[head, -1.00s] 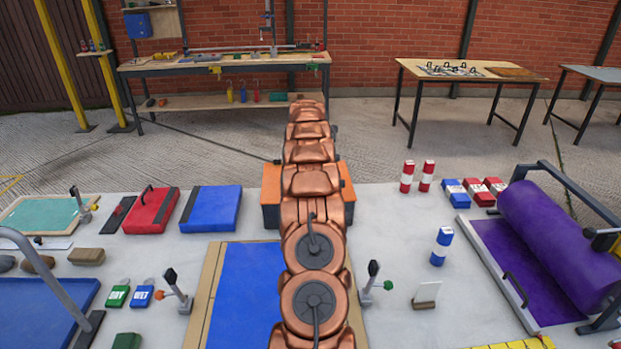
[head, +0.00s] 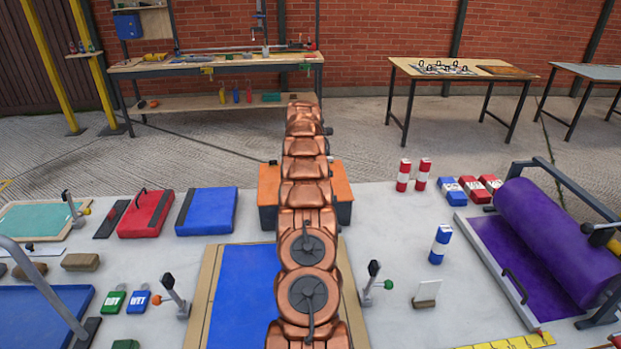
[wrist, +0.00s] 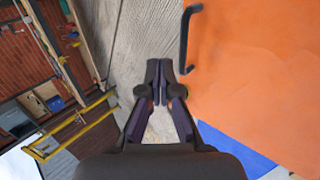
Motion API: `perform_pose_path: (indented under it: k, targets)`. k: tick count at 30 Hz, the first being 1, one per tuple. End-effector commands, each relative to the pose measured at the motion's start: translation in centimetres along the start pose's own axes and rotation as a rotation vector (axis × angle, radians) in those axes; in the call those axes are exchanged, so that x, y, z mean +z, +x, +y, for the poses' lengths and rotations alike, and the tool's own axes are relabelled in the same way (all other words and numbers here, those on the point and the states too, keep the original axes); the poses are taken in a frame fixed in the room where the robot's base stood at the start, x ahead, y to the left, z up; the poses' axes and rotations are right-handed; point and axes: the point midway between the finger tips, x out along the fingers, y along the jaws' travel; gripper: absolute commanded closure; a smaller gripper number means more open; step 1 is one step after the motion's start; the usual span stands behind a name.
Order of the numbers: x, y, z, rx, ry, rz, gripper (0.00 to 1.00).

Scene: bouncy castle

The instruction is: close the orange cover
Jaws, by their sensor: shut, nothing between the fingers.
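The orange cover (head: 268,183) shows in the head view on a dark box-like unit at the far side of the pale work surface. My copper arm hides its middle. In the wrist view the orange cover (wrist: 255,80) fills the right side as a flat sheet, with a black bar handle (wrist: 186,38) near its left edge. My gripper (wrist: 160,68) is shut and empty. In the wrist picture its tips lie just left of the orange edge and below the handle, apparently apart from both. My gripper cannot be made out in the head view.
A blue panel (head: 245,290) lies in front of the unit. Upright levers stand left (head: 170,290) and right (head: 372,280) of the panel. Red (head: 146,212) and blue (head: 207,210) pads lie left. A purple roller (head: 555,240) stands right. A workbench (head: 215,65) is behind.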

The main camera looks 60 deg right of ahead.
Motion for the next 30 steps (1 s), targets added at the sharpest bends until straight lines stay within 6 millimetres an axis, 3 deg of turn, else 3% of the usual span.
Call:
perform_pose_path:
  k: [30]
  targets:
    - [-1.6,4.5,-1.8,0.000,-0.016,0.014,1.00]
